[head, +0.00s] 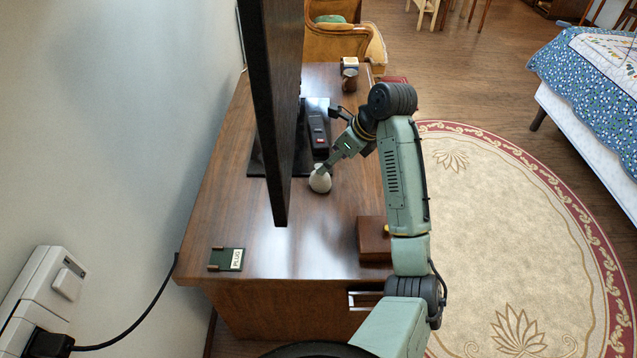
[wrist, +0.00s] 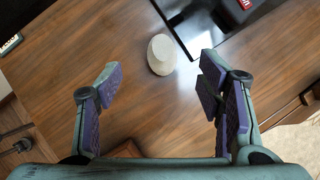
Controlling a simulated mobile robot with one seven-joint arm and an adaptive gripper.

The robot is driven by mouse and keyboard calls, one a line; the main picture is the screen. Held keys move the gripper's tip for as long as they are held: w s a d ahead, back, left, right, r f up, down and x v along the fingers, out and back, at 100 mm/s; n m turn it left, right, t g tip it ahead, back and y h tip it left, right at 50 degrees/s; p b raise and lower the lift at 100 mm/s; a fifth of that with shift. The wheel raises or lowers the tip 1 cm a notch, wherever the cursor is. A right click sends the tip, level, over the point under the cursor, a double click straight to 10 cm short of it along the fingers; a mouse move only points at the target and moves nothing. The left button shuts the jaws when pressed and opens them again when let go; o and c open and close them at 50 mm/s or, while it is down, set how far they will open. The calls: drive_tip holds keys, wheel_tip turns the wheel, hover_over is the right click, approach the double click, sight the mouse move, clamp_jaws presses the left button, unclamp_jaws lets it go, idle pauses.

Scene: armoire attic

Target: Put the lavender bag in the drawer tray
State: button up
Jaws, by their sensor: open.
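A small off-white rounded object, seemingly the lavender bag (head: 320,181), stands on the wooden dresser top beside the black screen's base. In the wrist view the bag (wrist: 161,55) lies ahead of the fingers, in line with the gap between them. My gripper (head: 328,141) is open and empty. In the wrist view its purple-padded fingers (wrist: 160,72) are spread wide. In the head view one fingertip overlaps the bag's top; I cannot tell whether it touches. I cannot clearly make out the drawer tray.
A tall black screen (head: 272,110) rises left of the bag. A black handset (head: 317,128) lies behind it. A brown box (head: 373,240) sits at the front right edge, and a small green PLUS card (head: 227,259) at the front left. Dresser top (head: 310,235) between them is clear.

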sight(315, 173)
drive_tip(key=x, duration=0.5)
drive_tip(key=shift+w+f, duration=0.1)
drive_tip(key=shift+f, duration=0.05)
drive_tip(key=shift+w+a+p+x, duration=0.1)
drive_tip(key=shift+p+x, duration=0.25)
drive_tip(key=shift+x, duration=1)
drive_tip(key=shift+w+a+p+x, duration=0.1)
drive_tip(key=shift+p+x, duration=0.25)
drive_tip(key=shift+x, duration=1.05)
drive_tip(key=shift+r, duration=0.25)
drive_tip(key=shift+c, duration=0.2)
drive_tip(key=c, duration=1.3)
